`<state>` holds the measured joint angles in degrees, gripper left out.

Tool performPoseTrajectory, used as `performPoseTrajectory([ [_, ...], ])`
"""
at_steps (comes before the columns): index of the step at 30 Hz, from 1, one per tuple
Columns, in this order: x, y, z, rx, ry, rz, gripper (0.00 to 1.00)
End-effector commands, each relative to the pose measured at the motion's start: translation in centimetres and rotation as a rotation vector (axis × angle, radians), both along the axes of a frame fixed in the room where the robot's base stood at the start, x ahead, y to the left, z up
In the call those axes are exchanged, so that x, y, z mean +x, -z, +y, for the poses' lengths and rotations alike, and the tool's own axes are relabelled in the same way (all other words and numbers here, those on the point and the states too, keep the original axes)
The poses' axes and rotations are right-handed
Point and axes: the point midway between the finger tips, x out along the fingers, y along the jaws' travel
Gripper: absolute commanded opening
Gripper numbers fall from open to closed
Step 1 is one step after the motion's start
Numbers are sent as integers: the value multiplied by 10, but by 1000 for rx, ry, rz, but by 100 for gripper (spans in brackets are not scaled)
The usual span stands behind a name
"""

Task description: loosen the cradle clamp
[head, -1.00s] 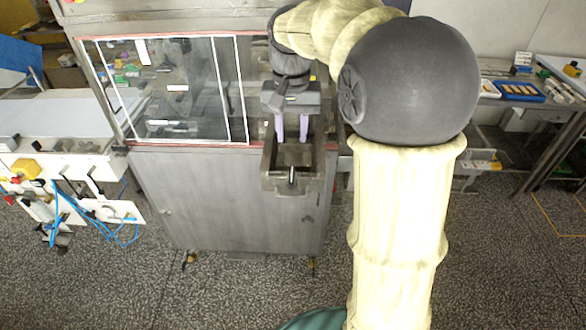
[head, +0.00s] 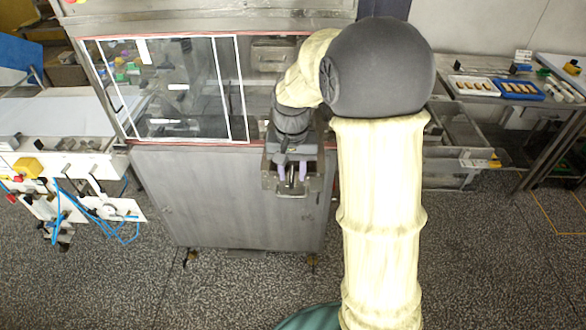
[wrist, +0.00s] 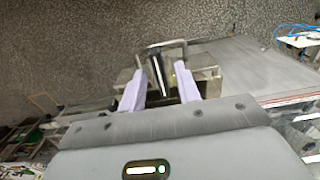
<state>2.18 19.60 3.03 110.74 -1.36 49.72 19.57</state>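The cradle (head: 268,185) is a grey metal box-like holder on the front of the machine cabinet. A dark upright lever with a bright edge, apparently the clamp handle (head: 291,180), stands at its front. The handle also shows in the wrist view (wrist: 160,73), with a metal loop around its far end. My gripper (head: 291,174) points down at the cradle, its two lavender fingers on either side of the handle. In the wrist view my gripper (wrist: 160,78) is open, with gaps visible between handle and fingers. Finger depth along the handle is hard to judge.
The cabinet (head: 225,200) stands behind the cradle, with a glazed window (head: 180,90) above it. A white conveyor table (head: 60,115) is at left with blue hoses. A side table with trays (head: 520,90) is at right. The floor in front is clear.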

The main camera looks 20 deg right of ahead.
Motion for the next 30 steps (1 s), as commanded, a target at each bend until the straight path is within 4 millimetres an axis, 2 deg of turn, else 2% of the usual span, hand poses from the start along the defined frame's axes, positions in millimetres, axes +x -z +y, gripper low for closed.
performPoseTrajectory([
  [2,0,0,0,0,0,0,29],
  [6,0,0,0,0,0,0,1],
  [7,0,0,0,0,0,-1,0],
  [20,0,-1,-1,-1,-39,-1,0],
  [30,0,-2,0,-1,-230,0,0],
])
